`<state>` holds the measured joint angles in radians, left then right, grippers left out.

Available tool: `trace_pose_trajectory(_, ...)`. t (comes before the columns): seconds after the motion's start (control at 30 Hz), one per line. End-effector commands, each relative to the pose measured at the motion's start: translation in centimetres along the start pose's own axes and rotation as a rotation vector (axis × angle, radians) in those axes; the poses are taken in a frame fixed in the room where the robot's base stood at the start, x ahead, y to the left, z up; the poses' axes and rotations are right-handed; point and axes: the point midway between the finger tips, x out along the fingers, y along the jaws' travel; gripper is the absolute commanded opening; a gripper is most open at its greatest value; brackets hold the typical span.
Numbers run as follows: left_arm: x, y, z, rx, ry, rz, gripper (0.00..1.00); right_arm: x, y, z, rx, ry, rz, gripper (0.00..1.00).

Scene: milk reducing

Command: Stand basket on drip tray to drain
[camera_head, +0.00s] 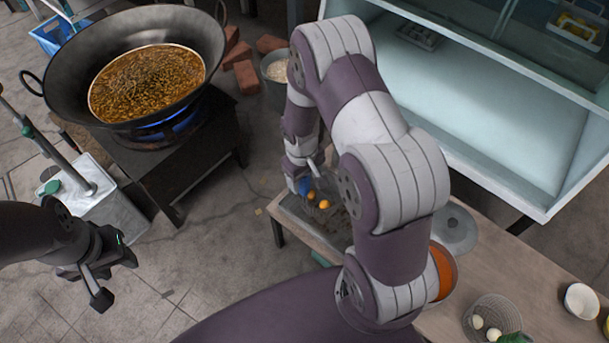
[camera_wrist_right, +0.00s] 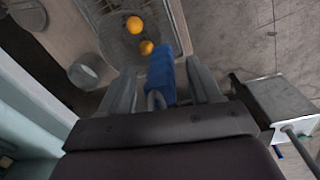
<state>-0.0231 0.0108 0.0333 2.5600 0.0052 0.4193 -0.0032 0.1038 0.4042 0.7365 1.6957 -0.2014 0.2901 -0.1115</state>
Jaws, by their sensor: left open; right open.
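The mesh basket (camera_wrist_right: 118,42) has a blue handle (camera_wrist_right: 160,75) and two orange balls in or on it. It lies over the grey drip tray (camera_head: 292,222) at the table's left end; the tray's rim (camera_wrist_right: 183,30) shows in the right wrist view. Whether it touches the tray all round is hard to tell. My right gripper (camera_wrist_right: 163,80) is open, with its fingers on either side of the blue handle and gaps visible. In the head view my right gripper (camera_head: 301,178) and arm hide part of basket and tray. My left gripper (camera_head: 116,282) is open and empty, over the floor.
A wok (camera_head: 62,82) of bubbling oil sits over a blue flame on a black stand (camera_head: 190,165). The wooden table (camera_head: 500,265) holds a grey lid (camera_head: 455,226), a wire basket (camera_head: 492,308) with eggs and a white bowl (camera_head: 581,300). A glass case (camera_head: 480,120) stands behind.

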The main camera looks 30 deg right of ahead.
Motion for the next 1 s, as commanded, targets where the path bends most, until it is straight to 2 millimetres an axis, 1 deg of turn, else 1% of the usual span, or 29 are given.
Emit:
trace_pose_trajectory(0.07,-0.5,0.0,-0.1,0.000,0.000,0.000,0.43,-1.0,0.1,-0.1,0.000,0.004,0.001,0.63)
trace_pose_trajectory(0.13,-1.1,0.0,-0.1,0.000,0.000,0.000,0.43,-2.6,0.1,-0.1,0.000,0.004,0.002,0.63)
trace_pose_trajectory(0.3,-2.7,0.0,-0.3,0.000,0.000,0.000,0.43,-7.5,0.1,-0.2,0.000,0.007,0.002,0.63)
trace_pose_trajectory(0.4,-3.3,0.0,-0.4,0.000,0.000,0.000,0.43,-9.8,0.0,-0.1,-0.001,0.005,0.001,0.63)
trace_pose_trajectory(0.5,-3.6,0.0,-0.4,0.000,0.000,0.000,0.43,-11.5,0.0,-0.1,-0.001,0.004,0.001,0.63)
trace_pose_trajectory(0.6,-3.8,0.0,-0.5,0.000,0.000,0.000,0.43,-12.4,0.0,-0.1,-0.001,0.003,0.001,0.63)
trace_pose_trajectory(0.67,-3.8,0.0,-0.5,0.000,0.000,0.000,0.43,-12.7,0.0,-0.1,-0.001,0.003,0.001,0.63)
trace_pose_trajectory(1.0,-3.8,0.0,-0.4,0.000,0.000,0.000,0.43,-12.7,0.0,-0.1,0.000,0.002,0.001,0.63)
